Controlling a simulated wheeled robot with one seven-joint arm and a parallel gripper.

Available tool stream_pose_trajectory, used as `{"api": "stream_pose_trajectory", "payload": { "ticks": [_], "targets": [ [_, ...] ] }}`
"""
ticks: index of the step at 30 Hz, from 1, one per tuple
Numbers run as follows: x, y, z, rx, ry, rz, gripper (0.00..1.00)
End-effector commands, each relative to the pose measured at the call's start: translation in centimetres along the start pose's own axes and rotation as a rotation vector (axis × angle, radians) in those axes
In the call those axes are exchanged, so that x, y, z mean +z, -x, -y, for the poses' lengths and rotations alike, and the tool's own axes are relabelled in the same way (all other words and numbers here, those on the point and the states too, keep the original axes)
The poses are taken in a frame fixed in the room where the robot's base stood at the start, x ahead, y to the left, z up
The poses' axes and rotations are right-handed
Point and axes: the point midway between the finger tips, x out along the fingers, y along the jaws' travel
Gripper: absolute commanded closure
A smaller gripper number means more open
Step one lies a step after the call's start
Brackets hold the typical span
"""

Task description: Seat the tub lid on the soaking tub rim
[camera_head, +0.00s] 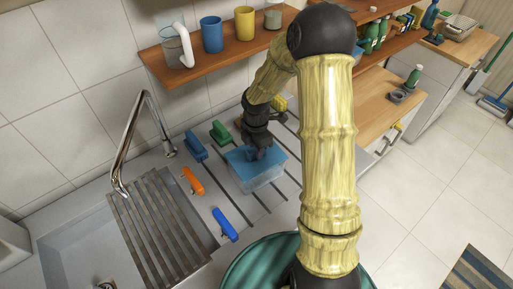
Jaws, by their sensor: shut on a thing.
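The soaking tub (262,181) is a clear, bluish box on the grooved drainboard right of the sink. The blue tub lid (240,157) lies over the tub's top and looks roughly level. My gripper (259,153) comes down from above and is shut on the lid near its middle. The fingertips and the part they grip are small and partly hidden. I cannot tell whether the lid sits flush on the rim all round.
A blue clip (196,146), a green clip (220,133), an orange clip (192,181) and another blue clip (225,224) lie around the tub. A faucet (130,145) and slatted rack (163,216) are left. A wooden shelf (225,52) with cups hangs behind.

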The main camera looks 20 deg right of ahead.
Motion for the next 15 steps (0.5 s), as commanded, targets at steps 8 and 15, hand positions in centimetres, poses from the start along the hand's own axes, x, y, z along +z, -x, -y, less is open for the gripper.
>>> {"api": "stream_pose_trajectory", "payload": {
  "ticks": [8,15],
  "targets": [
    [0.01,-0.64,0.00,0.000,0.000,0.000,1.00],
    [0.01,-1.12,0.00,0.000,0.000,0.000,1.00]
  ]
}}
